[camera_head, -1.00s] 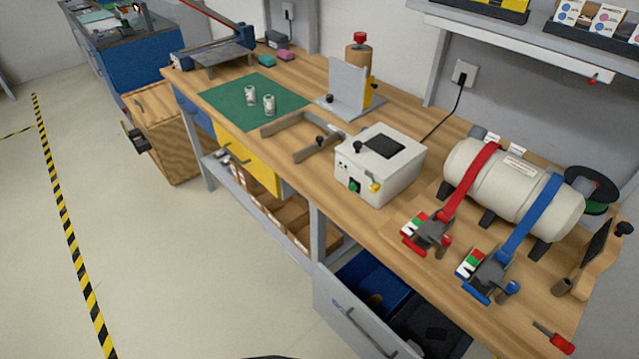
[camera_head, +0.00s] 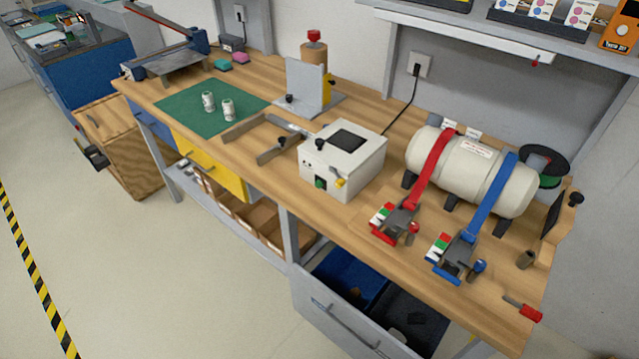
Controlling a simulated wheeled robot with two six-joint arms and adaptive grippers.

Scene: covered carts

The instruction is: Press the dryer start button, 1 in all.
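A white box-shaped machine (camera_head: 343,160) with a dark panel on top stands near the front edge of the wooden workbench, just right of the middle of the view. It may be the dryer; no readable label shows. A green button (camera_head: 320,183) sits low on its front face, and a yellow knob (camera_head: 340,183) is to the right of it. A black knob (camera_head: 319,144) is at the upper front. Neither of my grippers shows in the head view.
On the workbench (camera_head: 215,145), a green mat (camera_head: 185,106) holds two small white cylinders. A white tank (camera_head: 470,168) with red and blue straps stands to the right. An open drawer (camera_head: 345,327) juts out below the bench front.

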